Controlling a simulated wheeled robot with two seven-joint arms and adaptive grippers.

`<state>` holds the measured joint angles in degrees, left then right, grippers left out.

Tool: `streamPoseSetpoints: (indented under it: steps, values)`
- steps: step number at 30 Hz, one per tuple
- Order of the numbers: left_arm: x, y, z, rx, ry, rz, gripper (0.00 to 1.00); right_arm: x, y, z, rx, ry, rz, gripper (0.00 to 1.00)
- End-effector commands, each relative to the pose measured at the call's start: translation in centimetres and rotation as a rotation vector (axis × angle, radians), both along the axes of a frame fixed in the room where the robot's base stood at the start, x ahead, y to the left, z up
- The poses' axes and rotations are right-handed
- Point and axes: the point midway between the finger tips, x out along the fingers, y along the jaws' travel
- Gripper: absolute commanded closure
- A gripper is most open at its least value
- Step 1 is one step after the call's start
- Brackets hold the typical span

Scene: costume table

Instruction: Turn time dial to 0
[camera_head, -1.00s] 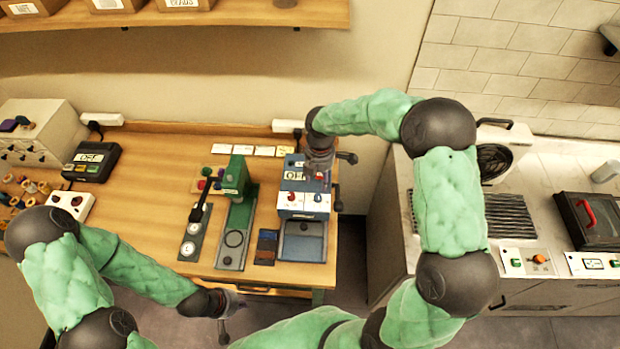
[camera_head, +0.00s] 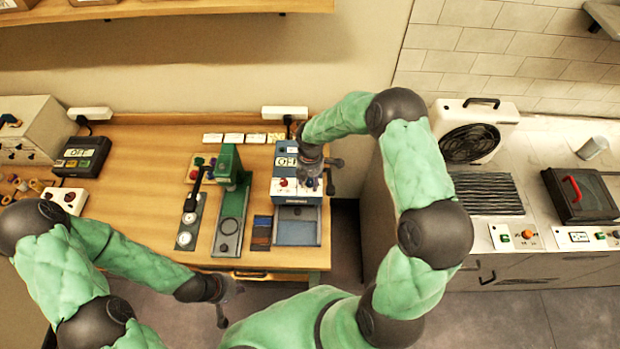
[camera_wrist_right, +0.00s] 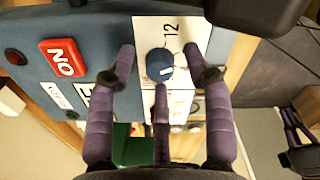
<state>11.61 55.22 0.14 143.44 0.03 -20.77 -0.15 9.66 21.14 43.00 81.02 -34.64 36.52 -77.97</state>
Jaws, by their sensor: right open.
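A blue press-like machine (camera_head: 297,222) stands at the right end of the wooden table. My right gripper (camera_head: 318,172) is over the machine's right panel. In the wrist view its purple fingers (camera_wrist_right: 160,85) are spread around the dial, apparently not gripping it. My left gripper (camera_head: 226,298) hangs empty before the table's front edge, fingers apart.
A black OFF display box (camera_head: 82,156) is further left. A counter with a fan (camera_head: 472,142) is at the right.

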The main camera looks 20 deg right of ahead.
Motion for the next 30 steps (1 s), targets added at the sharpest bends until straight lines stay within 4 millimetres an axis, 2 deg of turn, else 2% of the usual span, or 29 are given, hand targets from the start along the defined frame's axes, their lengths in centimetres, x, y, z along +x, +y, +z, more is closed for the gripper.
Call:
streamPoseSetpoints:
  steps: [7, 8, 13, 23, 30]
  values:
    - [0.0, 0.0, 0.0, 0.000, 0.000, 0.000, 1.00, 0.0, 0.0, -0.1, 0.000, 0.000, 0.000, 0.49]
    - [0.0, 0.0, 0.0, 0.000, 0.000, 0.000, 1.00, 0.0, 0.0, -0.1, 0.000, 0.000, 0.000, 0.52]
    - [0.0, 0.0, 0.0, 0.000, 0.000, 0.000, 1.00, 0.0, 0.0, -0.1, 0.000, 0.000, -0.001, 0.99]
    - [0.0, 0.0, -0.3, 0.000, 0.000, 0.000, 1.00, 0.0, 0.0, -0.2, 0.000, -0.001, -0.020, 1.00]
    - [0.0, 0.0, -1.6, 0.000, 0.000, 0.000, 1.00, 0.0, 0.0, -0.3, 0.000, -0.002, -0.126, 1.00]
